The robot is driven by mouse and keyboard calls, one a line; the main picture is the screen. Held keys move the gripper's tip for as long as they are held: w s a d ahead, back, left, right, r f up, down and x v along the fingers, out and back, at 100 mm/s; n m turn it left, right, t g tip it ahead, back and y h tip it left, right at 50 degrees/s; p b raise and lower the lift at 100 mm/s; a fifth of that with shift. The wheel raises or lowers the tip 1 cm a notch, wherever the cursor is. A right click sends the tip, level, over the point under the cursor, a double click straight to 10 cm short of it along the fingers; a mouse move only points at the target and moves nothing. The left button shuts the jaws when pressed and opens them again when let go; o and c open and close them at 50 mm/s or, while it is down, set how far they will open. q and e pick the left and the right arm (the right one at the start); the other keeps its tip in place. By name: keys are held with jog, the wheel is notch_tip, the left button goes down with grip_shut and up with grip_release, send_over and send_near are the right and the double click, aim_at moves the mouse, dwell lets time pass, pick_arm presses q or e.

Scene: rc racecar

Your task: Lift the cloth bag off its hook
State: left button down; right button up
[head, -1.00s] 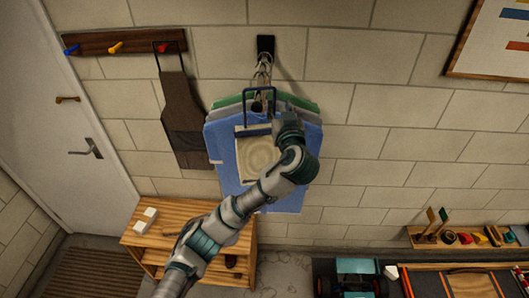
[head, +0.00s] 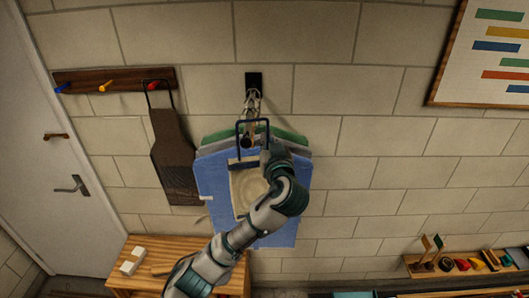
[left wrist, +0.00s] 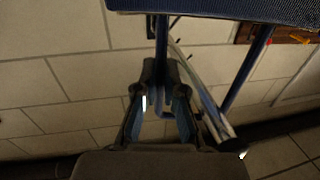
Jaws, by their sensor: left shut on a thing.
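The cloth bag (head: 247,196) is beige with a blue top band and a tall blue handle loop (head: 238,133). It hangs flat against the blue sheet behind it, under the dark wall hook (head: 254,80). My left gripper (head: 270,155) is at the right side of the bag's top, and the arm hides the bag's lower right. In the left wrist view, my left gripper (left wrist: 163,108) is shut on the blue bag handle (left wrist: 162,45), which runs down between the fingers. Whether the loop is clear of a peg cannot be told. My right gripper is out of view.
Blue, grey and green sheets (head: 295,215) hang behind the bag from pale cords. A dark apron (head: 177,165) hangs on a peg rail (head: 120,80) to the left. A wooden bench (head: 125,277) stands below.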

pick_arm(q)
notch_tip(320, 180, up, 2)
jog(key=shift+r+b, duration=0.25)
jog(key=shift+b, duration=0.3)
jog(key=s+r+b, duration=0.2)
jog(key=s+r, duration=0.2)
jog(key=s, duration=1.2)
jog(key=shift+a+b, duration=0.3)
jog(key=shift+a, duration=0.1)
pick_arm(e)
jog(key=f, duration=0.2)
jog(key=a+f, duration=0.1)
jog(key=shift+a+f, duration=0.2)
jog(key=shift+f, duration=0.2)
pick_arm(q)
jog(key=shift+r, duration=0.1)
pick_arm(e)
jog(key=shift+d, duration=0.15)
pick_arm(q)
jog(key=shift+a, duration=0.1)
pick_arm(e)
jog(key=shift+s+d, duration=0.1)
